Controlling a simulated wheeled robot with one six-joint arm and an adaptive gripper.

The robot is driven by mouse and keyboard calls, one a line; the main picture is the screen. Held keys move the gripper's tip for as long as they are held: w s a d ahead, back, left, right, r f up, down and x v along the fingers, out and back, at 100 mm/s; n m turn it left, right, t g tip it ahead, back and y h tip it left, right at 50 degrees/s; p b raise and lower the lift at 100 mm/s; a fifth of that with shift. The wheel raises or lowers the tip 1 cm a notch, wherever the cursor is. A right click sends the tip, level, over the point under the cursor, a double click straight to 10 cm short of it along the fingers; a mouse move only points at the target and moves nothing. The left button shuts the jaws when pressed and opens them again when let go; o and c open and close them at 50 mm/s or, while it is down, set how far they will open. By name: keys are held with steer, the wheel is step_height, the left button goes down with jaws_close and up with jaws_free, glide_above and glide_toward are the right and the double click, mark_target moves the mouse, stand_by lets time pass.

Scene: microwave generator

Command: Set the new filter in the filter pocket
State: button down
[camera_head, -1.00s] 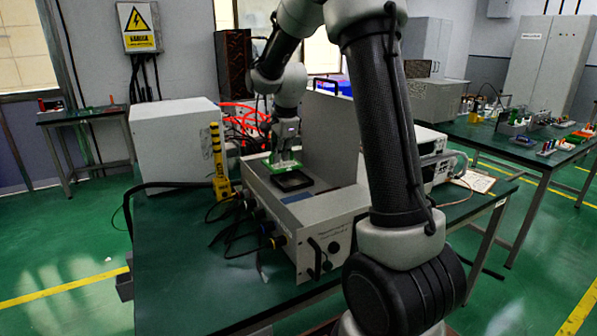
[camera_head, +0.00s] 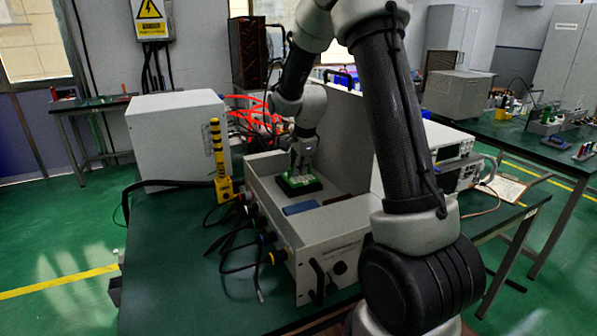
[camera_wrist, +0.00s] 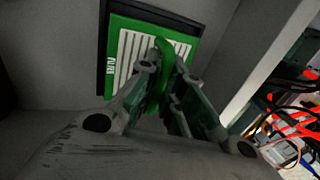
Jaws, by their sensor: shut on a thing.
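The new filter (camera_head: 294,184) is a flat green frame with pale pleats and a green grip tab. In the wrist view the filter (camera_wrist: 126,48) lies within the black rim of the filter pocket (camera_wrist: 104,45), lined up closely with it. The pocket (camera_head: 313,188) is in the floor of the grey open-topped generator unit. My gripper (camera_head: 300,167) points down over the pocket, and in the wrist view the gripper (camera_wrist: 167,62) is shut on the filter's tab. I cannot tell whether the filter is fully seated; the fingers hide part of it.
The generator's tall grey panel (camera_head: 345,115) rises right behind the gripper.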

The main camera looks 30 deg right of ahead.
mark_target(303, 180)
steer(key=shift+s+f, duration=0.1)
steer(key=shift+f, duration=0.5)
steer(key=c, duration=1.6)
jaws_free()
steer(key=shift+o, duration=0.2)
steer(key=shift+r, duration=0.1)
steer(key=v, duration=1.1)
steer(key=s+r+n, duration=0.5)
steer(key=s+r, duration=0.2)
steer(key=s, duration=0.3)
steer(key=s+a+n, duration=0.1)
steer(key=s+n, duration=1.2)
steer(key=s, duration=0.9)
steer(key=shift+a+r+t, duration=0.35)
steer(key=shift+r+t, duration=0.05)
